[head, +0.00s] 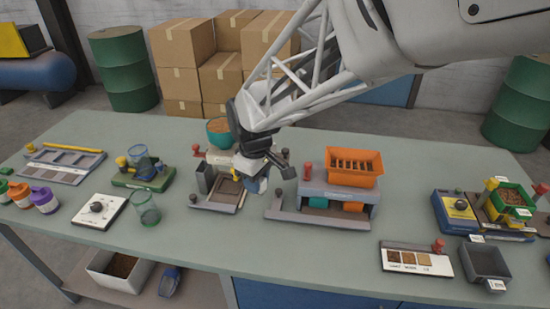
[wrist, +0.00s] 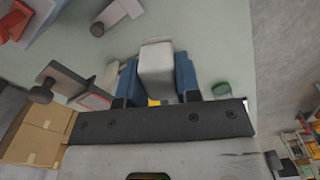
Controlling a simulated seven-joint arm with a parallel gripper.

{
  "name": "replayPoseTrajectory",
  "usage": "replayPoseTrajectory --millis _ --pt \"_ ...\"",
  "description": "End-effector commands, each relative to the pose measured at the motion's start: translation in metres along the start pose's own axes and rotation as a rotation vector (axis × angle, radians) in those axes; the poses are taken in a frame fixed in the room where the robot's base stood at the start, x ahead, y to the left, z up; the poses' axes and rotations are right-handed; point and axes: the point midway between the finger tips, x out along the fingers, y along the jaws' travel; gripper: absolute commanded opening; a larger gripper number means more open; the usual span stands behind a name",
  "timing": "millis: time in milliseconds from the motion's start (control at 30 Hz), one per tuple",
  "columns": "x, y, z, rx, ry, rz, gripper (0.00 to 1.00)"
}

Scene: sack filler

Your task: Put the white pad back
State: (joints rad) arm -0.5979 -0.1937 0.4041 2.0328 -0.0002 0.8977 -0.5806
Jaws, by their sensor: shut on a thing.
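The white pad (wrist: 157,62) is a pale block between the two blue fingers of my gripper (wrist: 157,78) in the wrist view. The fingers are shut on its sides. In the head view my gripper (head: 262,180) is above the middle of the bench, between a grey station with a framed plate (head: 222,194) and the station with the orange bin. I cannot make out the pad clearly in the head view; the gripper and wrist hide it. The pad's own place cannot be told from these frames.
An orange slotted bin (head: 354,167) stands on a grey station just right of my gripper. A teal bowl (head: 220,132) is behind. A clear green cup (head: 145,208) and a white dial box (head: 98,209) are left. Clear bench (head: 330,258) lies in front.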

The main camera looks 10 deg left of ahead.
Motion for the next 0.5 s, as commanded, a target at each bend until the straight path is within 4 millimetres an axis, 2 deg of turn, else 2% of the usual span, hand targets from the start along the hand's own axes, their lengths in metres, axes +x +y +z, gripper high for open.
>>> replayPoseTrajectory --millis 33,200,400,500 --pt "0.009 -0.015 0.012 -0.003 -0.001 -0.001 0.05" --pt "0.041 -0.057 0.050 -0.003 -0.002 -0.001 0.05" --pt "0.072 -0.099 0.093 -0.002 0.000 0.000 0.05" --pt "0.084 -0.113 0.109 -0.001 0.000 0.000 0.05"
